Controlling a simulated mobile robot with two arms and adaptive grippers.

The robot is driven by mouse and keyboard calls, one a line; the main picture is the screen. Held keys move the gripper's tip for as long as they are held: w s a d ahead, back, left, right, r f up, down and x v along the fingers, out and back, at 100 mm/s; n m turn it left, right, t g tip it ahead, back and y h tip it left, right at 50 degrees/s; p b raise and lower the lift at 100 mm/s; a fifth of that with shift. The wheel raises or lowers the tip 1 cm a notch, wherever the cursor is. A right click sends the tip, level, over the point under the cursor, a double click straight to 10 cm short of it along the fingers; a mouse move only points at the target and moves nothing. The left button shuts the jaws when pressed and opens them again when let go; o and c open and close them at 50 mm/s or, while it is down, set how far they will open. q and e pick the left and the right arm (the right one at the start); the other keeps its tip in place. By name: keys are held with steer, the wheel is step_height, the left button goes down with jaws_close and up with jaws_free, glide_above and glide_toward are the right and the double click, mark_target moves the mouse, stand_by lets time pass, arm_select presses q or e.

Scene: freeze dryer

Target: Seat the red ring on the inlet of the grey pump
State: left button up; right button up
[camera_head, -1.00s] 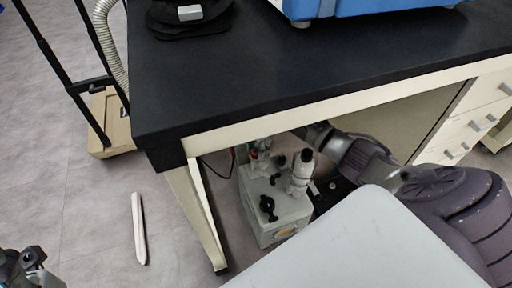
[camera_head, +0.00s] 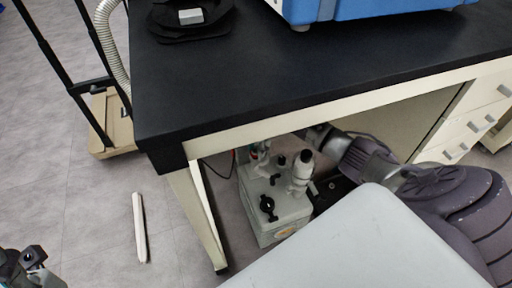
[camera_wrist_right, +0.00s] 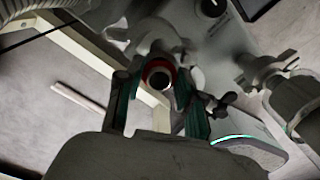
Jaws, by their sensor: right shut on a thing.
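The grey pump (camera_head: 276,222) stands on the floor under the bench. My right arm reaches in from the right behind the pump; in the head view the bench edge hides most of its gripper. In the right wrist view my right gripper (camera_wrist_right: 156,88) has its green-lined fingers on both sides of the red ring (camera_wrist_right: 158,62) and is shut on it. A pale metal tube end, likely the inlet (camera_wrist_right: 159,79), shows inside the ring's opening. I cannot tell whether the ring is seated or just above it. My left gripper (camera_head: 30,262) is at the lower left, far from the pump; its jaws are unclear.
The black bench top (camera_head: 300,75) overhangs the pump, with a bench leg (camera_head: 197,220) to its left. Black knobs and fittings (camera_head: 302,175) rise from the pump top. A white strip (camera_head: 139,227) lies on the open floor at left.

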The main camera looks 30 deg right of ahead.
steer(key=shift+f, duration=0.5)
stand_by(0.8)
steer(key=o, duration=1)
steer(key=shift+o, duration=0.2)
steer(key=shift+d, duration=0.2)
steer(key=shift+r, duration=0.15)
